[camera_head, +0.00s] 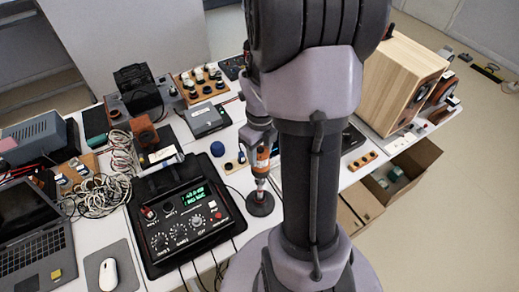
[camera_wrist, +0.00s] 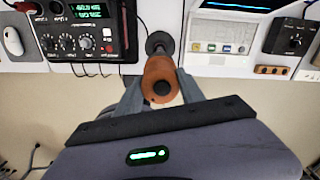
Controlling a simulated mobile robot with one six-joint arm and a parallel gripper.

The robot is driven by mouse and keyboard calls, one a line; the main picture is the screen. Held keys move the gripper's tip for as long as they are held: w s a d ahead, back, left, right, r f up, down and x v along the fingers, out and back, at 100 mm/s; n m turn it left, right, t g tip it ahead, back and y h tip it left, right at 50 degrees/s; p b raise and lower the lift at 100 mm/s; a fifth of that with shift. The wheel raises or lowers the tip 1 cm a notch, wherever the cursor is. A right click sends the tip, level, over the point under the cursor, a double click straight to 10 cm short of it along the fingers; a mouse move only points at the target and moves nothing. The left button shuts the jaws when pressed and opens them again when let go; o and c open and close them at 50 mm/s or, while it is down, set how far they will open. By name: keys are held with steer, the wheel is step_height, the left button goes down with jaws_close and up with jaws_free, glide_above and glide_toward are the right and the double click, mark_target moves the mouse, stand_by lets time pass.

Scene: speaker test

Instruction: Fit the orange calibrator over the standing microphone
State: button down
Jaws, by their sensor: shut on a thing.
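My gripper (camera_wrist: 161,92) is shut on the orange calibrator (camera_wrist: 158,72), with one finger on each side of it. In the head view the calibrator (camera_head: 262,161) is upright below my wrist, partly hidden by my arm. The standing microphone (camera_head: 260,188) shows below it as a thin upright on a round dark base (camera_head: 260,206). The calibrator lines up with the microphone in the head view. I cannot tell whether it is around the tip or just above it. In the wrist view the base (camera_wrist: 159,42) shows just beyond the calibrator, which hides most of the microphone.
A black meter box (camera_head: 185,218) with dials and a green display stands left of the microphone. A blue ball (camera_head: 217,149) lies behind it. A wooden speaker (camera_head: 400,82) stands at the right. Tangled cables (camera_head: 100,195) and a laptop (camera_head: 32,235) are at the left.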

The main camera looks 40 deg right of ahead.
mark_target(260, 163)
step_height(260, 163, down, 5)
steer(key=b, duration=0.3)
steer(key=shift+f+b, duration=0.2)
steer(key=shift+b, duration=0.15)
steer(key=shift+f+b, duration=0.7)
steer(key=shift+b, duration=0.1)
steer(key=shift+f+b, duration=0.55)
steer(key=shift+b, duration=0.1)
steer(key=c, duration=0.6)
jaws_free()
steer(key=shift+c, duration=0.2)
steer(key=shift+r, duration=0.1)
